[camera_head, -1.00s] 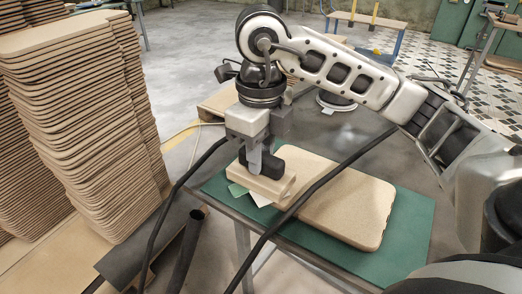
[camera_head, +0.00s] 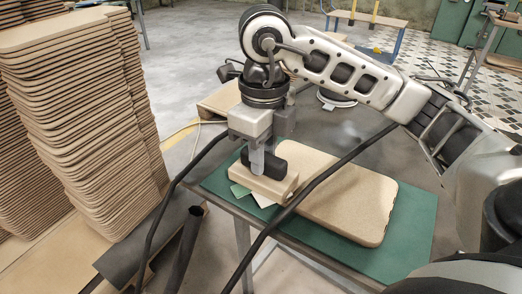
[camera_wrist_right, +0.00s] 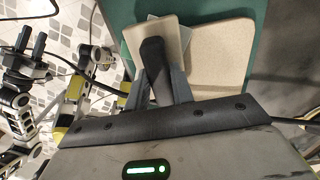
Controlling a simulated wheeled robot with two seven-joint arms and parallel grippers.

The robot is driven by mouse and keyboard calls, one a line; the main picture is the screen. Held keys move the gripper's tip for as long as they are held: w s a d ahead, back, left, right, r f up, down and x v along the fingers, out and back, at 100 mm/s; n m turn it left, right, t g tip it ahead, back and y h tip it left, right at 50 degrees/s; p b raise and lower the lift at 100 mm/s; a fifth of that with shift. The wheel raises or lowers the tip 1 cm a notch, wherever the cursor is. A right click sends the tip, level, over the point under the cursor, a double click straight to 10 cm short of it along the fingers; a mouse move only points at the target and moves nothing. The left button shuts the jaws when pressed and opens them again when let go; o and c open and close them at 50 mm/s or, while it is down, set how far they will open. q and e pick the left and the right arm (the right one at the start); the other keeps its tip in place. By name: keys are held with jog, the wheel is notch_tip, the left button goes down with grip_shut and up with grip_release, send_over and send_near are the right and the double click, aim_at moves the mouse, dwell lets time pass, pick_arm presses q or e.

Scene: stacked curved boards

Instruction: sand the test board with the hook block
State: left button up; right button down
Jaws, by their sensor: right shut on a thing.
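The hook block (camera_head: 262,187) is a pale tan block with a black handle. My right gripper (camera_head: 264,165) is shut on that handle, pointing down; it also shows in the wrist view (camera_wrist_right: 163,95). The test board (camera_head: 350,205) is a tan, rounded slab on a green mat (camera_head: 412,228). The block is at the board's left end; I cannot tell whether it rests on the board. In the wrist view the block (camera_wrist_right: 142,40) is left of the board (camera_wrist_right: 220,50). Pale and green sheet corners (camera_head: 263,200) show at the block's front edge. My left gripper is not in view.
Tall stacks of curved boards (camera_head: 75,120) stand at the left. A black cable (camera_head: 320,180) crosses in front of the board. The green mat is bare along the right and front.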

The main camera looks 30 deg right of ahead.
jog(key=shift+s+d+b, duration=0.15)
jog(key=shift+s+d, duration=0.15)
jog(key=shift+s, duration=0.35)
jog(key=shift+s+d+b, duration=0.15)
jog(key=shift+s+d, duration=0.1)
jog(key=shift+s, duration=0.4)
jog(key=shift+s+d+f+b, duration=0.15)
jog(key=shift+s+d+b, duration=0.15)
jog(key=shift+s, duration=0.5)
jog(key=shift+s+d+f+b, duration=0.1)
jog(key=shift+s+d+b, duration=0.2)
jog(key=shift+s, duration=0.45)
jog(key=shift+s, duration=0.1)
jog(key=shift+s+d, duration=0.25)
jog(key=shift+s, duration=0.2)
jog(key=shift+s+d+r+b, duration=0.1)
jog(key=shift+s+d+b, duration=0.2)
jog(key=shift+s, duration=0.2)
jog(key=shift+s+d+b, duration=0.15)
jog(key=shift+s+b, duration=0.1)
jog(key=shift+s, duration=0.25)
